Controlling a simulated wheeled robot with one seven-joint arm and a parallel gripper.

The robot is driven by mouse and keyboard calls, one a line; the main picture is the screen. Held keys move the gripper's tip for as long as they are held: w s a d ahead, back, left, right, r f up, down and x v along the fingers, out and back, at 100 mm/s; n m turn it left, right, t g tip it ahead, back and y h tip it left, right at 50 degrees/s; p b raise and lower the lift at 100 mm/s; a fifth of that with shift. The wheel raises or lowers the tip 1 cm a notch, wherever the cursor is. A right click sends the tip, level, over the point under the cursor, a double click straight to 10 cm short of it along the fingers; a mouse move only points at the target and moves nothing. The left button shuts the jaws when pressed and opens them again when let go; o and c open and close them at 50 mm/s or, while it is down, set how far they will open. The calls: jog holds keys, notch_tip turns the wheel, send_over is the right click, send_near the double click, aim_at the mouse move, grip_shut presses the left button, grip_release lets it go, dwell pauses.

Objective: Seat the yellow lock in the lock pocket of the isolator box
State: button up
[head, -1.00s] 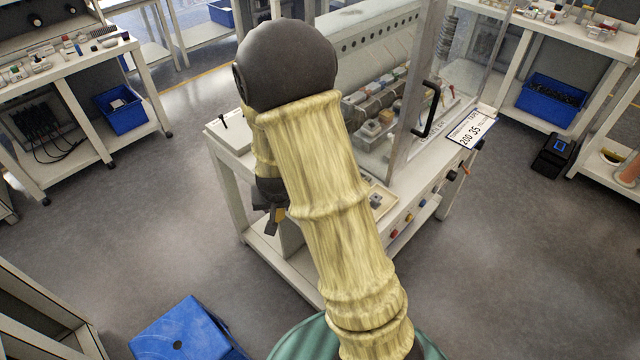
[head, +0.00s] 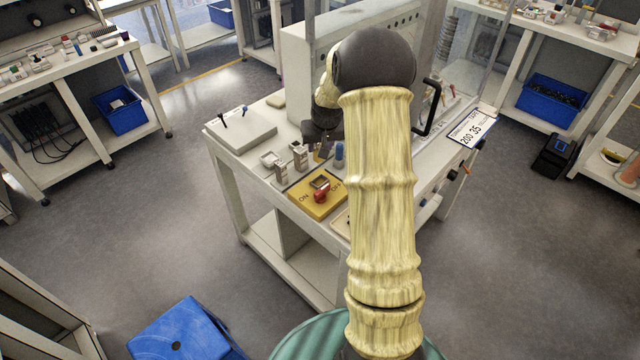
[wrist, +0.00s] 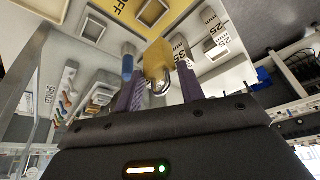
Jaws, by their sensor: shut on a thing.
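The yellow lock (wrist: 156,62) is between the two purple fingers of my gripper (wrist: 158,92) in the wrist view, with its silver shackle towards the gripper body. My gripper is shut on it. In the head view my gripper (head: 322,150) is over the bench, just behind the isolator box, and the lock is hard to make out there.
A blue cylinder (head: 339,155) stands close to the right of my gripper. Grey blocks (head: 300,157) stand to its left, near the box. A white panel with small levers (head: 240,128) lies at the bench's left. A clear-walled cabinet with a black handle (head: 432,108) is at right.

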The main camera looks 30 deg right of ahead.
aim_at(320, 161)
jog(key=shift+f+p, duration=0.45)
jog(key=shift+f, duration=2.7)
jog(key=shift+a, duration=0.1)
jog(key=shift+f+p, duration=0.3)
jog(key=shift+f, duration=1.6)
jog(key=shift+f, duration=0.1)
jog(key=o, duration=1.1)
